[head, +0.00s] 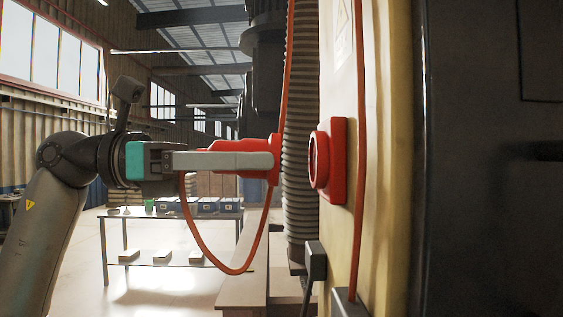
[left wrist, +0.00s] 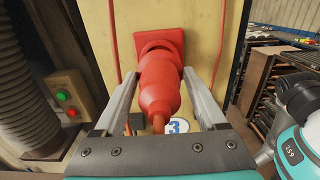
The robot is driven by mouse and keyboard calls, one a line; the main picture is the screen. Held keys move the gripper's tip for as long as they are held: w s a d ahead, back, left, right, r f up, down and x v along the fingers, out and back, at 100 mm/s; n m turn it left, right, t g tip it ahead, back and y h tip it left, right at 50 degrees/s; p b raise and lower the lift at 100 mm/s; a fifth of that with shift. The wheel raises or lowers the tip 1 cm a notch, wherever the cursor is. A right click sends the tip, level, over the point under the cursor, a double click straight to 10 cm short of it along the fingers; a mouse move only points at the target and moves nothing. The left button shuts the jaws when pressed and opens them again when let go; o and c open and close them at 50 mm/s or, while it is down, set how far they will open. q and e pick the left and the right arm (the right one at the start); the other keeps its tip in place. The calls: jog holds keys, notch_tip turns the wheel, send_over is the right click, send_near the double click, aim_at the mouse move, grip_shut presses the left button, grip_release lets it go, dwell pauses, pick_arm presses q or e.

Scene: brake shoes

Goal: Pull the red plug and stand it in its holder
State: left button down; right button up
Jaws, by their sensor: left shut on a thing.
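My left gripper (head: 268,160) is shut on the red plug (head: 230,145) and holds it level in the air. The plug is apart from the red socket (head: 335,160) on the cream panel, with a gap between them. The left wrist view shows the plug (left wrist: 160,85) between the two grey fingers, the socket (left wrist: 158,42) beyond it. A red cable (head: 232,272) hangs in a loop from the plug. I cannot make out the holder for certain. My right gripper is not in view.
A ribbed grey duct (head: 301,110) runs upright beside the panel (head: 390,200). Dark boxes (head: 315,262) sit low by the panel edge. A control box (left wrist: 66,98) with green and red buttons is at left in the wrist view. A table (head: 125,217) stands behind.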

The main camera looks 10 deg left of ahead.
pick_arm(q)
jog(key=shift+v, duration=1.1)
jog(key=c, duration=0.6)
grip_release()
grip_shut()
